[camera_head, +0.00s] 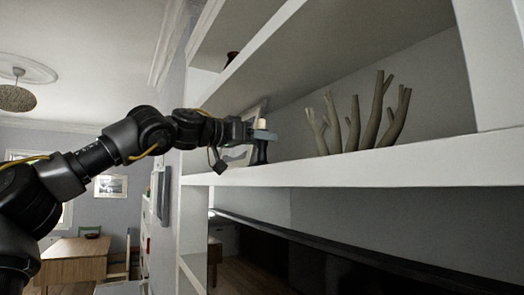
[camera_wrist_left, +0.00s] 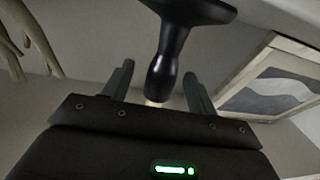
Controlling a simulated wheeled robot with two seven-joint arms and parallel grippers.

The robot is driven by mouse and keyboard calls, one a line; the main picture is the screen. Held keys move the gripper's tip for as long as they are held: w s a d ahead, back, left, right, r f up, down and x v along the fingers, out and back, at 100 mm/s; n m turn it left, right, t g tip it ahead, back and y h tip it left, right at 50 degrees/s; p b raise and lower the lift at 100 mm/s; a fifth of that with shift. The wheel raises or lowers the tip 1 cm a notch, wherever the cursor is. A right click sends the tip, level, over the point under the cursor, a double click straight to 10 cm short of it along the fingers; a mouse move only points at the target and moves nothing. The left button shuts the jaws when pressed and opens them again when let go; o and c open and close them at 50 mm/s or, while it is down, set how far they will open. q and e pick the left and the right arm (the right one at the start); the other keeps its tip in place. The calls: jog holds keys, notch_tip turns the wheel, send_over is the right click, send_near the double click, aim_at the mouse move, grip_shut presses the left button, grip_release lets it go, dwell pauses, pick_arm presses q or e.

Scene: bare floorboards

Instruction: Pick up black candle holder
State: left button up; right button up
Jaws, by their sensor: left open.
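The black candle holder (camera_head: 262,153) stands upright on the white shelf (camera_head: 330,174) near its left end, with a pale candle (camera_head: 262,124) on top. In the left wrist view the holder (camera_wrist_left: 170,52) appears upside down, its wide base at the top and its narrow stem between the fingers. My left gripper (camera_head: 266,136) is at the upper part of the holder. In the wrist view its two fingers (camera_wrist_left: 158,72) are apart, one on each side of the stem, with gaps visible. My right gripper is not in view.
A framed picture (camera_wrist_left: 268,92) leans behind the holder. A brown branch-shaped ornament (camera_head: 352,128) stands to the right on the same shelf. Another shelf board (camera_head: 262,55) runs above. A wooden table (camera_head: 72,262) is far off at lower left.

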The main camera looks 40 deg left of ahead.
pick_arm(q)
jog(key=shift+x, duration=0.85)
jog(key=shift+s+a+f, duration=0.1)
jog(key=shift+s+a, duration=0.05)
jog(key=shift+s, duration=0.25)
jog(key=c, duration=0.4)
jog(key=shift+w, duration=0.1)
grip_shut()
